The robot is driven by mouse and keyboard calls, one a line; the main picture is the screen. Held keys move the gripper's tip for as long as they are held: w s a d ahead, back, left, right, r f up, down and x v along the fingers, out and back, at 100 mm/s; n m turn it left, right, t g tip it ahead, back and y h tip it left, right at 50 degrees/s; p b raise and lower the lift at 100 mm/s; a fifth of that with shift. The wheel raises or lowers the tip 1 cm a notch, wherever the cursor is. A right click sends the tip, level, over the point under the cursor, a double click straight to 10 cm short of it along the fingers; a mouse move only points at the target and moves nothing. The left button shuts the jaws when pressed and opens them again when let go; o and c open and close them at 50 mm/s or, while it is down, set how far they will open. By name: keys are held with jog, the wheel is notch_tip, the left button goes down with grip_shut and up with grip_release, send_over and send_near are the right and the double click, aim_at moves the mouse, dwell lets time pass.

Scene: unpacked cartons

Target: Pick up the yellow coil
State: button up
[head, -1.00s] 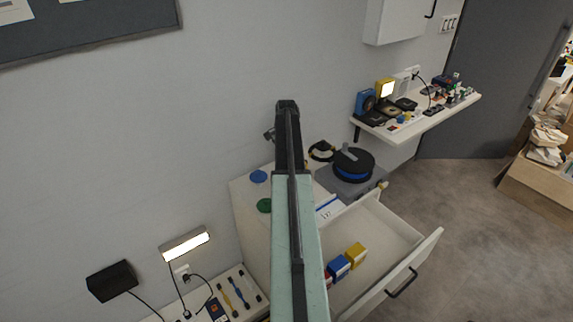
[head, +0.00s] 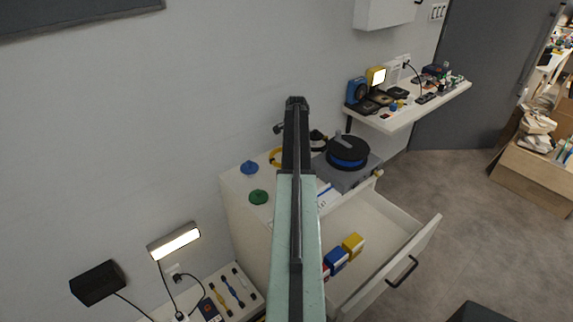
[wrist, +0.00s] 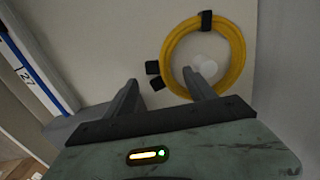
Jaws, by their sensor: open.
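The yellow coil (wrist: 240,55) lies flat on a pale surface in the wrist view, a ring with a black tie at its top and black cable ends beside its left side. Around it, a faint pale round patch shows inside the ring. In the head view the yellow coil (head: 275,158) lies on the cabinet top, partly hidden by my arm. My gripper (wrist: 160,80) is open with nothing between its fingers. Its right finger overlaps the coil's lower left edge in the picture; I cannot tell whether they touch. The left finger stands left of the coil.
On the cabinet top are a blue cone-like piece (head: 249,167), a green one (head: 258,197) and a black spool with a blue band (head: 347,153). An open drawer (head: 408,252) with a blue box (head: 336,259) and a yellow box (head: 353,245) juts out in front.

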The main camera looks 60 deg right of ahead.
notch_tip(320, 180, down, 2)
jog(key=shift+f+b, duration=0.1)
jog(key=shift+b, duration=0.3)
jog(key=shift+r, duration=0.2)
jog(key=shift+c, duration=0.3)
grip_shut()
jog(key=shift+r, duration=0.1)
notch_tip(320, 180, up, 10)
jog(key=p, duration=1)
jog(key=shift+r+p, duration=0.15)
jog(key=shift+p, duration=0.25)
